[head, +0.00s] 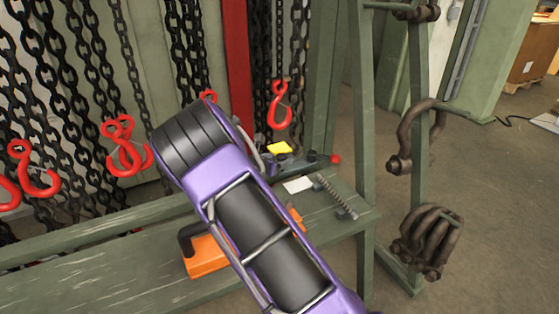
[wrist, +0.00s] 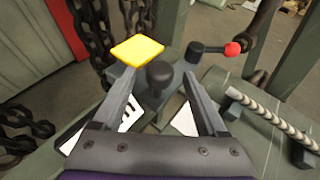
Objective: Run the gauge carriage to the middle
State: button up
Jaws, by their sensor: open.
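A dark grey mechanism with a round black knob (wrist: 160,75) stands on the green bench (head: 110,280); I take it for the gauge carriage, though its track is not clear. A yellow square plate (wrist: 137,50) sits at its left; it also shows in the head view (head: 279,149). A lever with a red ball (wrist: 232,48) reaches right from behind the knob. My gripper (wrist: 159,76) is open, one finger on each side of the knob in the wrist view; contact cannot be told.
A ridged rod (wrist: 270,118) lies to the right of the gripper. White cards (wrist: 185,122) lie below the fingers. An orange block (head: 205,258) sits on the bench beside my arm. Chains with red hooks (head: 281,105) hang behind; dark shackles (head: 427,240) hang at right.

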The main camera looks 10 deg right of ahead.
jog(key=shift+x, duration=0.75)
grip_shut()
dwell(0.9)
